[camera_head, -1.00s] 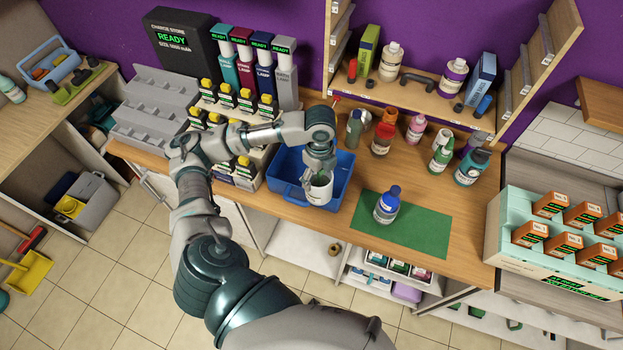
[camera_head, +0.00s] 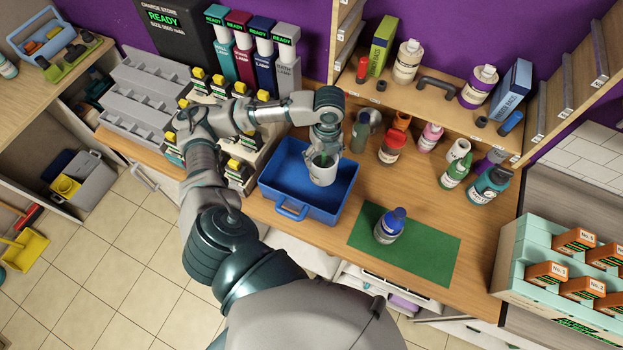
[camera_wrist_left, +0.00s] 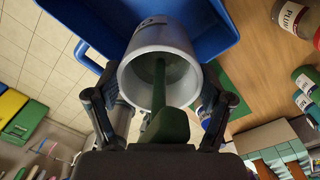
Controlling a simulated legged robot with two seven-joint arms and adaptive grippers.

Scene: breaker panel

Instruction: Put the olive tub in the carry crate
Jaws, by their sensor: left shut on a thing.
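My left gripper (camera_head: 324,152) is shut on the olive tub (camera_head: 322,171), a pale grey tub with dark green inside and a green stick standing up out of it. Its label is not readable. In the left wrist view the two fingers (camera_wrist_left: 160,108) clasp the sides of the tub (camera_wrist_left: 165,45), open mouth toward the camera. The tub appears over the right part of the blue carry crate (camera_head: 278,190), which has a front handle. The crate also shows behind the tub in the wrist view (camera_wrist_left: 100,25). I cannot tell whether the tub touches the crate floor. My right gripper is not in view.
A blue-capped bottle (camera_head: 390,226) stands on a green mat (camera_head: 430,247) right of the crate. Several bottles and jars, including a red one (camera_head: 392,150), stand behind. A lamp rack (camera_head: 250,85) is at back left, an orange-box stand (camera_head: 520,250) at right.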

